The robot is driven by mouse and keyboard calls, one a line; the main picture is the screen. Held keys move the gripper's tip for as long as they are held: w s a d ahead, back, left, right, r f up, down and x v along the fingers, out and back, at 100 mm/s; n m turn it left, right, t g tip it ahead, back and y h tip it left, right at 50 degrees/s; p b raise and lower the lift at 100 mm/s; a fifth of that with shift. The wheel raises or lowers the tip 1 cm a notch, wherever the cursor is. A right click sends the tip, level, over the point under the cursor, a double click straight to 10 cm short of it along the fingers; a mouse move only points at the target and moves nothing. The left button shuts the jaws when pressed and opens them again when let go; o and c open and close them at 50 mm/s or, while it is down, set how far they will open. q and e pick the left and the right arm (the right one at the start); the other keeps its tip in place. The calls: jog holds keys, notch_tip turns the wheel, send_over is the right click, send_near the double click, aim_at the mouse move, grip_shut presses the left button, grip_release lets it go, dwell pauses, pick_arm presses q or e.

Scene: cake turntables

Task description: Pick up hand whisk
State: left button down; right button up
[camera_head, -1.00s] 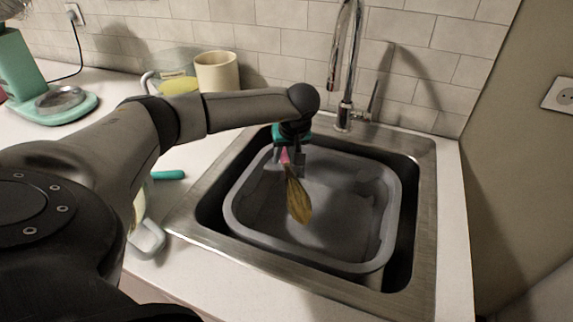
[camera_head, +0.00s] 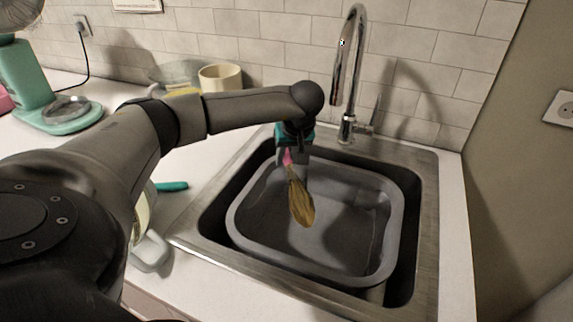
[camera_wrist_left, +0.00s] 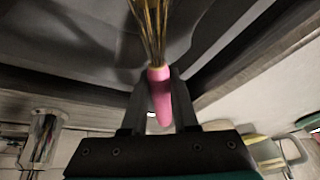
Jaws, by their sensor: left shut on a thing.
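The hand whisk (camera_head: 301,203) has a pink handle and a golden wire head. It hangs head down over the grey basin (camera_head: 236,222) in the sink. My left gripper (camera_head: 288,158) is shut on the pink handle. In the left wrist view the whisk's pink handle (camera_wrist_left: 159,95) sits between the two fingers of the left gripper (camera_wrist_left: 160,92), with the wires pointing away from the wrist. I cannot tell whether the whisk's tip touches the basin. My right gripper is not in view.
A metal sink (camera_head: 425,222) surrounds the basin, with a tall tap (camera_head: 347,75) behind it. A tiled wall closes the back.

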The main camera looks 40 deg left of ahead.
pick_arm(q)
notch_tip(320, 180, up, 17)
jog(key=p, duration=0.2)
jog(key=shift+f+p, duration=0.15)
jog(key=shift+p, duration=0.25)
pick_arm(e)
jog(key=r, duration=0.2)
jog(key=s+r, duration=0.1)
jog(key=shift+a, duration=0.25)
pick_arm(q)
jog(key=shift+d, duration=0.1)
